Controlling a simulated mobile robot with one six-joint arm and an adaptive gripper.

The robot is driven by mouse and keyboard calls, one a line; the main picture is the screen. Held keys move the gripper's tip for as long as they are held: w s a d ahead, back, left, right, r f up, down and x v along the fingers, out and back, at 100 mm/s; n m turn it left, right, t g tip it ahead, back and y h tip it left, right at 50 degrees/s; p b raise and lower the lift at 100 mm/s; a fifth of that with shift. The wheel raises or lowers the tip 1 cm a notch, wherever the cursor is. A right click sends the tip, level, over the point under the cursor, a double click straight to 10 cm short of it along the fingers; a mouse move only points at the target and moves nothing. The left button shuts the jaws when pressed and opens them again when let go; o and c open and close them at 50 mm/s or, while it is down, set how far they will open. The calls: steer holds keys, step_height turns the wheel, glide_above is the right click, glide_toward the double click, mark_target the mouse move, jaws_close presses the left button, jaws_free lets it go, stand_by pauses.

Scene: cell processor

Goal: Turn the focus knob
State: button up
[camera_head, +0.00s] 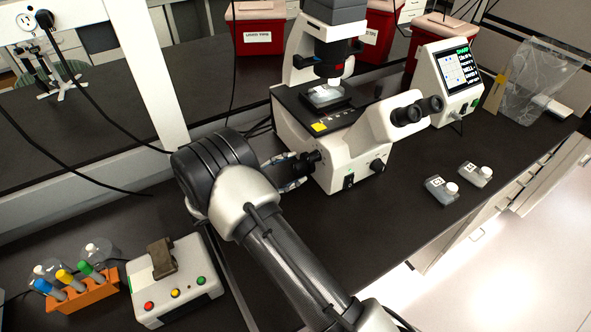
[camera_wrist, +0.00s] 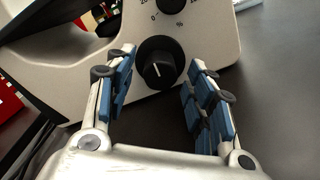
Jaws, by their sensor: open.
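The focus knob (camera_wrist: 158,68) is a round black knob with a white pointer line, on the white side of the microscope (camera_wrist: 215,35). In the wrist view it sits just beyond and between the fingertips of my gripper (camera_wrist: 160,70). The gripper is open, its two blue-padded fingers to the left and right of the knob with nothing held. I cannot tell whether a finger touches the knob. In the head view my gripper (camera_head: 305,165) reaches the left side of the microscope (camera_head: 345,165), and my arm partly hides it.
A second black dial (camera_wrist: 172,5) with percent marks is above the knob. A button box (camera_head: 172,290) and an orange tube rack (camera_head: 85,295) are at lower left.

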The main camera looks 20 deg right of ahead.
steer(key=shift+w+d, duration=0.15)
steer(key=shift+d, duration=0.7)
steer(key=c, duration=1.1)
